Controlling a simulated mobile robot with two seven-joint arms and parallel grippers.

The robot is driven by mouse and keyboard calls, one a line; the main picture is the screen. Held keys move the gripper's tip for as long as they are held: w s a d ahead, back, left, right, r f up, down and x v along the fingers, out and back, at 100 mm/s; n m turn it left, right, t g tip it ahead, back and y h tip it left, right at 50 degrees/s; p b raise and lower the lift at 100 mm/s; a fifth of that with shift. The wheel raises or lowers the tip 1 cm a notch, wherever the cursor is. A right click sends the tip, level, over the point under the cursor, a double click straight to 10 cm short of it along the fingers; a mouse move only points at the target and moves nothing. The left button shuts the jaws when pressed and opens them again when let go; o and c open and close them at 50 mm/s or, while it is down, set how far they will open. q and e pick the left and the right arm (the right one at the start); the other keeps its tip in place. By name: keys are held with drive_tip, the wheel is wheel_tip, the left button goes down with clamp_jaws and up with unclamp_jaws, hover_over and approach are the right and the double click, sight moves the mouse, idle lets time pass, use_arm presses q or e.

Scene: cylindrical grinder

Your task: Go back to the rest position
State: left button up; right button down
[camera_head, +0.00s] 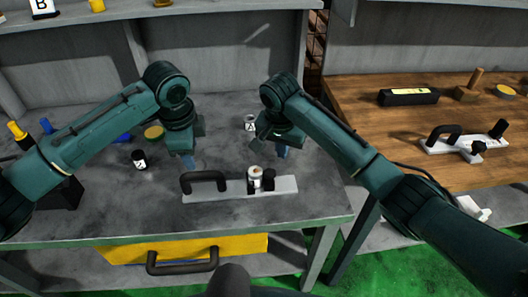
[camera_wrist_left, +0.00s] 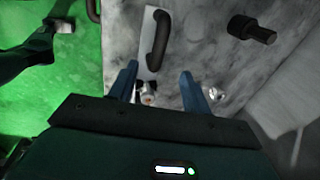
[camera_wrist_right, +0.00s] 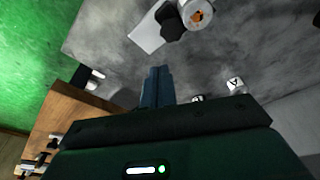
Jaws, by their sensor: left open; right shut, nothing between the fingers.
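My left gripper (camera_head: 187,161) hangs above the grey table, behind the black handle of the fixture. Its blue fingers stand apart with nothing between them, as the left wrist view (camera_wrist_left: 158,82) shows. My right gripper (camera_head: 281,152) hangs above the table, behind the right end of the fixture. Its blue fingers are pressed together and hold nothing, as the right wrist view (camera_wrist_right: 157,86) shows. Both arms are bent over the table, and neither gripper appears to touch anything.
A light plate fixture (camera_head: 226,191) with a handle, a white cylinder (camera_head: 255,174) and a black knob lies near the table's front. A wooden table (camera_head: 395,121) with another fixture is at right.

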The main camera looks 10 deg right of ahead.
use_arm(q)
drive_tip(key=shift+f, duration=0.1)
